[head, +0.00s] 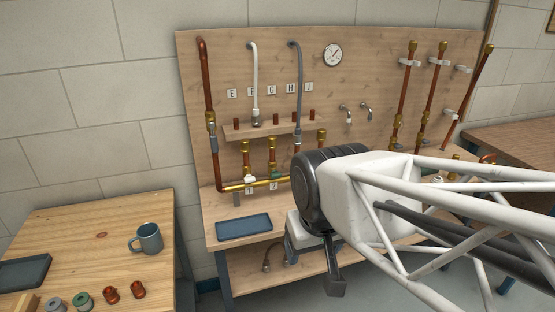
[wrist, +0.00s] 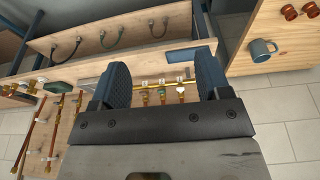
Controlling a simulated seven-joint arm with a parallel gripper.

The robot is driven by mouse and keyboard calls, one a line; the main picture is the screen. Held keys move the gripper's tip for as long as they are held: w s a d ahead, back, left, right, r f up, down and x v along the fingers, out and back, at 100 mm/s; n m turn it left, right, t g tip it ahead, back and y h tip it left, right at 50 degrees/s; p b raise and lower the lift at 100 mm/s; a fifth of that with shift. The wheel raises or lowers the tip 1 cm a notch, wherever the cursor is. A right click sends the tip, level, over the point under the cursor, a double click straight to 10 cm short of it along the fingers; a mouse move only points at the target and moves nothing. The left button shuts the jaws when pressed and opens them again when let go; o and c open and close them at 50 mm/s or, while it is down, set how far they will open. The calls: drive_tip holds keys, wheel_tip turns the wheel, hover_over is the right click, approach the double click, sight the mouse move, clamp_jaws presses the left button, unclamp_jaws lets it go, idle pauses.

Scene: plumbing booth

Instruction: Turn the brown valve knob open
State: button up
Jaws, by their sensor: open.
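The brass valve manifold (head: 255,184) runs low across the wooden board in the head view, with a white knob (head: 249,179) and a green knob (head: 276,175) beside tags 1 and 2. My arm hides the manifold's right part there. The wrist view shows the manifold (wrist: 163,84) between and beyond my fingers, with three valve stems. The leftmost valve (wrist: 146,97) there is small, and I cannot make out clearly whether its knob is brown. My gripper (wrist: 163,78) is open and empty, apart from the valves. In the head view it is in front of the board.
A blue tray (head: 244,227) lies on the ledge below the manifold. A mug (head: 147,239) and copper fittings (head: 111,294) stand on the left table. Upright copper pipes (head: 405,90) are on the board's right. A lower shelf (wrist: 130,28) holds bent hoses.

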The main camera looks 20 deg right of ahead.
drive_tip(key=w+d+f+t, duration=0.2)
drive_tip(key=w+d, duration=0.1)
drive_tip(key=w, duration=0.7)
drive_tip(key=w+d+f+t+h, duration=0.1)
drive_tip(key=w+d+f+t, duration=0.2)
drive_tip(key=w, duration=0.7)
drive_tip(key=w+d+f+t, duration=0.15)
drive_tip(key=w+d, duration=0.25)
drive_tip(key=w, duration=0.6)
drive_tip(key=w+d+f+t+y, duration=0.1)
drive_tip(key=w+d+f+t, duration=0.7)
drive_tip(key=w+f, duration=0.5)
drive_tip(key=shift+d, duration=0.7)
drive_tip(key=shift+w+t, duration=0.15)
drive_tip(key=shift+t, duration=0.1)
drive_tip(key=shift+w, duration=3.8)
